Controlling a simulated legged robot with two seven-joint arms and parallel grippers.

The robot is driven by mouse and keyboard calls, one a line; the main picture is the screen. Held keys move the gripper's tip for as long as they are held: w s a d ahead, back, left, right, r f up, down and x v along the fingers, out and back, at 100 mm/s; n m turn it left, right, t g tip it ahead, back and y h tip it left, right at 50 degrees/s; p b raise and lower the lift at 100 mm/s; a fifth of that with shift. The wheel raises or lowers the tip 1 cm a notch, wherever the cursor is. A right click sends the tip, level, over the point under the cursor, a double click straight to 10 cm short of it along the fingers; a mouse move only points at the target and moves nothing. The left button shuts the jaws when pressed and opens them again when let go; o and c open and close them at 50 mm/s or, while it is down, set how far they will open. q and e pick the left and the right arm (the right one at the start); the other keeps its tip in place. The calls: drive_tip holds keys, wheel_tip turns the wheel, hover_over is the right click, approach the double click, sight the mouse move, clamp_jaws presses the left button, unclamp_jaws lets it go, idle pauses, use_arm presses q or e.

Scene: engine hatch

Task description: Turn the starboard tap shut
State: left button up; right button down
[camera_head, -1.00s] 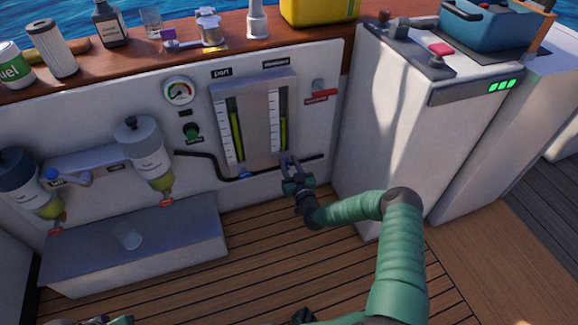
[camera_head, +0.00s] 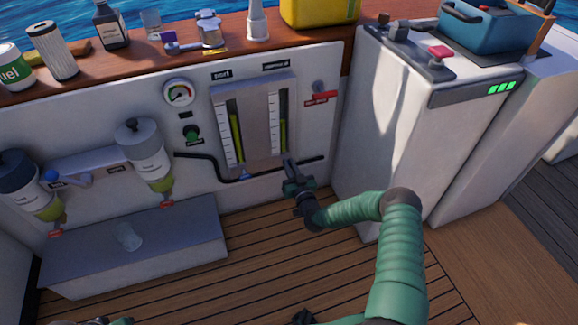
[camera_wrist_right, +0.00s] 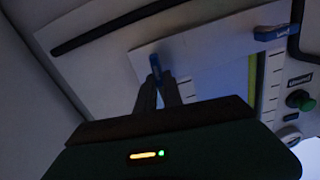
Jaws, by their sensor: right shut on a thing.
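The starboard tap is a small blue lever (camera_wrist_right: 155,67) at the foot of the right-hand sight gauge (camera_head: 277,122). My right gripper (camera_head: 289,168) is at that spot and hides the tap in the head view. In the wrist view the fingertips of my right gripper (camera_wrist_right: 160,84) are shut on the blue lever. The lever stands nearly upright there, across the line of the other blue tap (camera_wrist_right: 272,33), which lies roughly level. That port tap (camera_head: 243,176) is under the left-hand gauge. Part of my left arm shows at the bottom left edge, its jaws unclear.
A black hose (camera_head: 202,157) runs along the panel past the taps. A green button (camera_head: 192,132) and dial (camera_head: 179,93) are to the left, a red lever (camera_head: 324,95) above right. A white cabinet (camera_head: 385,130) stands close on the right. The deck in front is open.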

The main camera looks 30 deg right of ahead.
drive_tip(key=shift+s+d+f+m+b, duration=0.1)
drive_tip(key=shift+d+f+m+b, duration=0.25)
drive_tip(key=shift+m, duration=2.45)
drive_tip(key=shift+s+d+f+m+b, duration=0.15)
drive_tip(key=shift+d+f+m+b, duration=0.2)
drive_tip(key=shift+m, duration=2.45)
drive_tip(key=shift+s+d+f+m+b, duration=0.1)
drive_tip(key=shift+d+f+m+b, duration=0.25)
drive_tip(key=shift+m, duration=2.45)
drive_tip(key=c, duration=1.5)
unclamp_jaws()
drive_tip(key=shift+a, duration=0.15)
